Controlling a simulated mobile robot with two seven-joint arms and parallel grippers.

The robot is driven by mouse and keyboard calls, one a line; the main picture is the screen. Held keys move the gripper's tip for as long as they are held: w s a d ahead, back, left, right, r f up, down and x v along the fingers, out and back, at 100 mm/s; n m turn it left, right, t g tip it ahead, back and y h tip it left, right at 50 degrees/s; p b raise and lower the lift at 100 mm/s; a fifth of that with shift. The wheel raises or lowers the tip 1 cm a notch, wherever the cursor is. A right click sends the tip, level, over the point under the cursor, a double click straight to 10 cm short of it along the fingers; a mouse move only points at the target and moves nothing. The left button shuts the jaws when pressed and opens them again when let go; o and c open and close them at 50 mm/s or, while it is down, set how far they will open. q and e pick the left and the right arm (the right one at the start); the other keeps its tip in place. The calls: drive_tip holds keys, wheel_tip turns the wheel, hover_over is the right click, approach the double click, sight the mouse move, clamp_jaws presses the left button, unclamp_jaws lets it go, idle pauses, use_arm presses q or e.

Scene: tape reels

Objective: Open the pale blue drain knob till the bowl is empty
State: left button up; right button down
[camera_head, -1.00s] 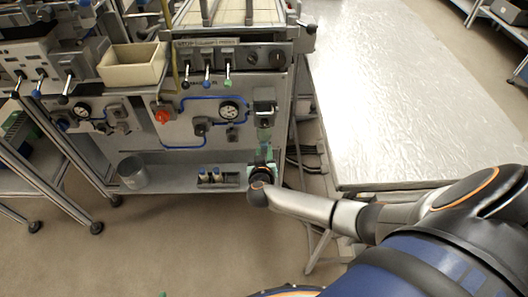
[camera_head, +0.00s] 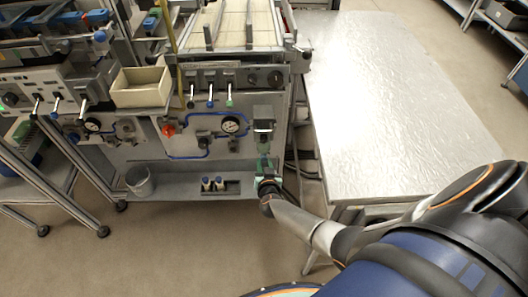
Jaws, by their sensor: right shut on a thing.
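The filter unit hangs at the right end of the grey panel, with a dark grey head (camera_head: 264,125) and a greenish see-through bowl (camera_head: 263,146) under it. My right gripper (camera_head: 267,179) is directly below the bowl, seen from above and behind. It is shut on the pale blue drain knob at the bowl's underside. The knob is mostly hidden by the fingers and wrist. The liquid level in the bowl is too small to tell. My left gripper is not in view.
A round gauge (camera_head: 230,124), a red knob (camera_head: 168,130) and blue tubing are on the panel. The lower shelf (camera_head: 170,188) holds a metal can (camera_head: 139,182) and small bottles (camera_head: 212,184).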

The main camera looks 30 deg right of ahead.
drive_tip(key=shift+s+d+f+m+t+y+b, duration=0.15)
drive_tip(key=shift+m+t+y+b, duration=0.3)
drive_tip(key=shift+m, duration=0.25)
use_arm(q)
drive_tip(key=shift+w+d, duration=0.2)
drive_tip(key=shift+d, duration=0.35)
use_arm(e)
drive_tip(key=shift+m, duration=0.3)
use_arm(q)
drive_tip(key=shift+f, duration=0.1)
use_arm(e)
drive_tip(key=c, duration=1)
unclamp_jaws()
drive_tip(key=shift+c, duration=0.2)
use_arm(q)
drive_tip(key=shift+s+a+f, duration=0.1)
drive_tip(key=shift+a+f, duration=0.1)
use_arm(e)
drive_tip(key=o, duration=0.4)
